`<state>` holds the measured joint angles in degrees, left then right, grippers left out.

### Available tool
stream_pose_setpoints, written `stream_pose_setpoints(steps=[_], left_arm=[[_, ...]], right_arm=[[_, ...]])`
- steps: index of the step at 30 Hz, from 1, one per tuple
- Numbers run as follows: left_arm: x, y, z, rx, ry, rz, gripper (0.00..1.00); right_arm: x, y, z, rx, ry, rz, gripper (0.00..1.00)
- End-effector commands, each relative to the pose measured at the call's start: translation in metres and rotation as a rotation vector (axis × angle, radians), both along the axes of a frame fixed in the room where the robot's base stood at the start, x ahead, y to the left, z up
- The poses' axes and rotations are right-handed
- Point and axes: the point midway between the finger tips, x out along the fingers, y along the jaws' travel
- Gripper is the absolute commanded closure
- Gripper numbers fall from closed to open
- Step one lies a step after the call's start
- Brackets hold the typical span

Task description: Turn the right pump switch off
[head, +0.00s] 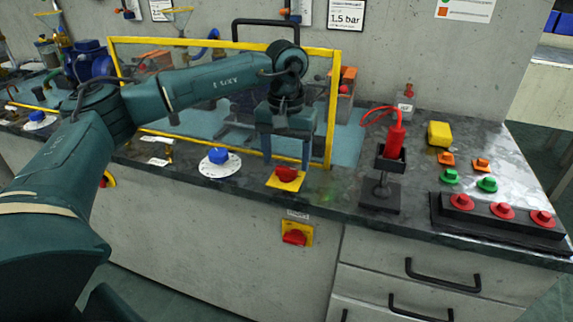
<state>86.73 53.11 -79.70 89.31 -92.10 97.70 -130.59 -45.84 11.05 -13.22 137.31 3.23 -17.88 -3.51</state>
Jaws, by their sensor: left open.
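A red knob switch on a yellow plate (286,175) sits on the countertop near its front edge. My left gripper (286,166) points down over it, open, with one finger on each side of the red knob. I cannot tell whether the fingers touch the knob. A second red knob on a yellow plate (296,235) is on the cabinet front below, under a small label too blurred to read. Another red and yellow switch (109,179) shows at the left, partly hidden by my left arm. My right gripper is not in view.
A yellow-framed clear guard (334,115) stands just behind the gripper. A blue knob on a white dial (219,158) is to the left. A stand with a red tool (394,140) is to the right, then several coloured buttons and a black strip with red knobs (490,219).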

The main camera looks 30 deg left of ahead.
Motion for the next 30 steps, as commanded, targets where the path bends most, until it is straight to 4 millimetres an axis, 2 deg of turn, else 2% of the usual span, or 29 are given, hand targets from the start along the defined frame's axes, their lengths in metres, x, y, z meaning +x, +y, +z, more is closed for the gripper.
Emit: stream_pose_setpoints(steps=[1, 6, 15, 30], left_arm=[[0.000, 0.000, -0.008, 0.000, 0.001, 0.000, 0.35], [0.000, 0.000, -0.019, -0.001, 0.000, 0.000, 0.35], [0.000, 0.000, -0.020, -0.001, 0.000, 0.001, 0.35], [0.000, 0.000, -0.020, -0.001, 0.000, 0.001, 0.75]], right_arm=[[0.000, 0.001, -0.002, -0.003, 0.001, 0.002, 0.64], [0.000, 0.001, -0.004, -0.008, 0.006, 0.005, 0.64], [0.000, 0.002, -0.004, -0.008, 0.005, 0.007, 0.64], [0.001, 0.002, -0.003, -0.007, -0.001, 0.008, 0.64]])
